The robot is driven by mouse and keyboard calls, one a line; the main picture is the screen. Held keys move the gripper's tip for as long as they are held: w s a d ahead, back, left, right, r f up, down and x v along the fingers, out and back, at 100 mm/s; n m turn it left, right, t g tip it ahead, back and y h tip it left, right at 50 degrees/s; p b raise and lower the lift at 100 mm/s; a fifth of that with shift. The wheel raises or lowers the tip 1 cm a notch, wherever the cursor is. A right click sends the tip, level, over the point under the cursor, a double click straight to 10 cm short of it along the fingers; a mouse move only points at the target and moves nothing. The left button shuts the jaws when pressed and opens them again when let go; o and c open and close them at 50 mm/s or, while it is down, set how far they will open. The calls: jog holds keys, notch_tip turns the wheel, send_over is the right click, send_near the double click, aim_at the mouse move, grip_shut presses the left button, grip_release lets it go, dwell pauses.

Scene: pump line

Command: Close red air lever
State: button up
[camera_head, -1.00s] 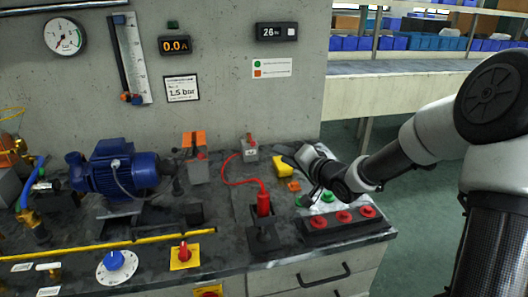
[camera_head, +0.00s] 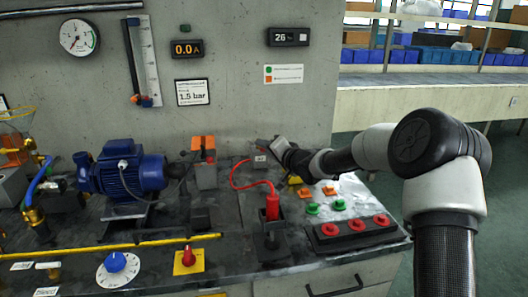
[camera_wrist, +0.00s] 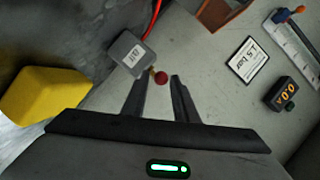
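The air lever is a small red knob (camera_wrist: 161,77) on a short stem at a grey box (camera_wrist: 127,55) with a printed label. In the wrist view the knob appears between the two fingertips of my gripper (camera_wrist: 160,80), with gaps beside it. The fingers are open; whether either touches the knob I cannot tell. In the head view the grey box (camera_head: 260,162) stands at the back of the bench against the wall. My gripper (camera_head: 266,144) is just above it and hides the red knob there.
A yellow block (camera_wrist: 42,95) is left of the gripper in the wrist view. A red hose (camera_head: 254,184) runs from the box to a red plug (camera_head: 272,208). Green buttons (camera_head: 312,209) and red buttons (camera_head: 356,224) lie in front. A blue motor (camera_head: 125,172) stands left.

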jog(key=shift+w+a+f, duration=0.1)
jog(key=shift+w+a, duration=0.25)
jog(key=shift+w, duration=0.15)
grip_shut()
jog(key=shift+d, duration=0.1)
